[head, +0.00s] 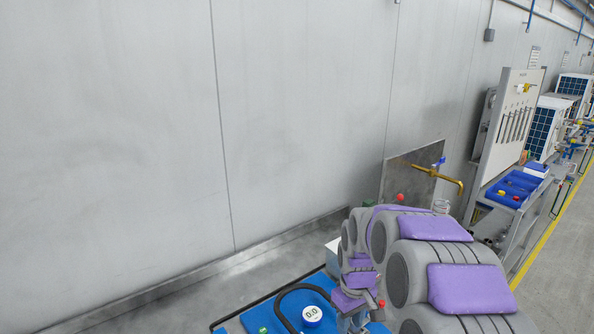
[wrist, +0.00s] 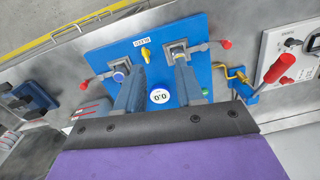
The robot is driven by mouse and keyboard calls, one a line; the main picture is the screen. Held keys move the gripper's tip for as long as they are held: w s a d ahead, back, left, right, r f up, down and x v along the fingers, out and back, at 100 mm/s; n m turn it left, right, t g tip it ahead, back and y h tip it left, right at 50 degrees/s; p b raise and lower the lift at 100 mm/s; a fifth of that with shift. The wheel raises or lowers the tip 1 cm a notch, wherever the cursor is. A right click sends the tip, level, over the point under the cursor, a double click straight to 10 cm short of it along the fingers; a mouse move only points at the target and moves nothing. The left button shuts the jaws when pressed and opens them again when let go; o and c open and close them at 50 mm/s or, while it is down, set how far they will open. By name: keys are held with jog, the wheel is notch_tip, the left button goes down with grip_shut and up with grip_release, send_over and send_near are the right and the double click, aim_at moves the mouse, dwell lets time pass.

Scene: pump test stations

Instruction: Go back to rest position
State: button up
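The arm hides much of the panel there, and the fingers are not clear.
The panel has a small yellow valve (wrist: 146,54) and red-tipped levers (wrist: 225,44). A brass pipe (wrist: 238,75) and a white panel with a red handle (wrist: 279,68) are at the right. A tool board (head: 510,125) and blue trays (head: 515,188) stand farther along the wall.

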jog(key=s+r+m+b, duration=0.1)
jog(key=s+m+b, duration=0.1)
jog(key=s, duration=1.5)
jog(key=s+d+r+m+g+b, duration=0.1)
jog(key=s+m, duration=0.3)
jog(key=s, duration=1.3)
jog(key=shift+r+b, duration=0.35)
jog(key=shift+r, duration=0.45)
